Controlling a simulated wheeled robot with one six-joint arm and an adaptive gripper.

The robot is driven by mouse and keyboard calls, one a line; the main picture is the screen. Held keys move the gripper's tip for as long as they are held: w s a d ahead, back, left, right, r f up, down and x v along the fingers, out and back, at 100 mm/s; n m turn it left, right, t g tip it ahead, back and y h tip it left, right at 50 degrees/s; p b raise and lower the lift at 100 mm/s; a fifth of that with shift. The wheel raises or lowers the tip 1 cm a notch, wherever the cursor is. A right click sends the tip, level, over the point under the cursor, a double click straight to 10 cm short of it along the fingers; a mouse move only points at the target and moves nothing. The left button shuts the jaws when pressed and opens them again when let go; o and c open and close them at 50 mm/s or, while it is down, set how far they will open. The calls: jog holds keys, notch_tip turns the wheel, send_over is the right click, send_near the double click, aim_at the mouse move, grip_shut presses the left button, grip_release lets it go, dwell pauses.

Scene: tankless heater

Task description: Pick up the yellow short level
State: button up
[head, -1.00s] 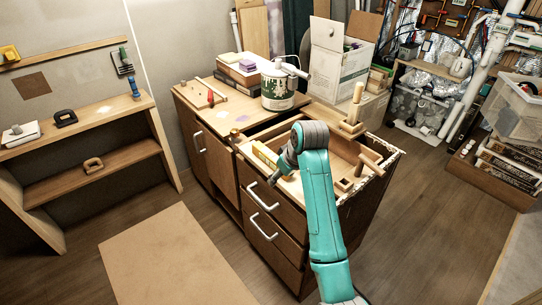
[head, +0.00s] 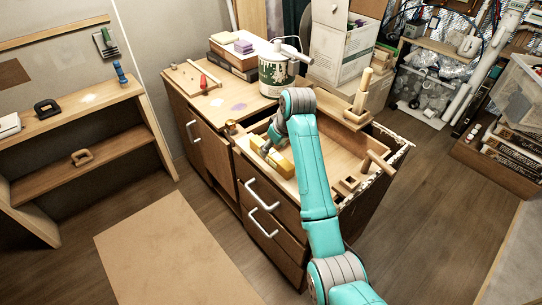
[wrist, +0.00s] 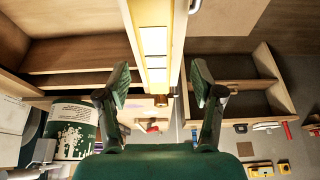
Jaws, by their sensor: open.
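The yellow short level (head: 284,167) lies in the open top tray (head: 330,150) of the wooden cabinet, near its front left side. In the wrist view the level (wrist: 153,45) runs lengthwise up the picture, with pale windows along its face. My gripper (wrist: 160,85) is open, with one green-padded finger on each side of the level's near end. No contact between the fingers and the level can be made out. In the head view my gripper (head: 268,147) is at the level and partly covers it.
A wooden block with upright pegs (head: 361,100) and a wooden clamp-like piece (head: 377,160) stand at the tray's right. A green and white can (head: 277,75) stands on the cabinet top behind. A wooden shelf (head: 85,150) is at left. Open floor lies in front.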

aim_at(272, 152)
jog(key=shift+d+x, duration=0.1)
jog(key=shift+x, duration=1.25)
jog(key=shift+d+x, duration=0.15)
jog(key=shift+x, duration=1.2)
jog(key=shift+c, duration=0.3)
grip_shut()
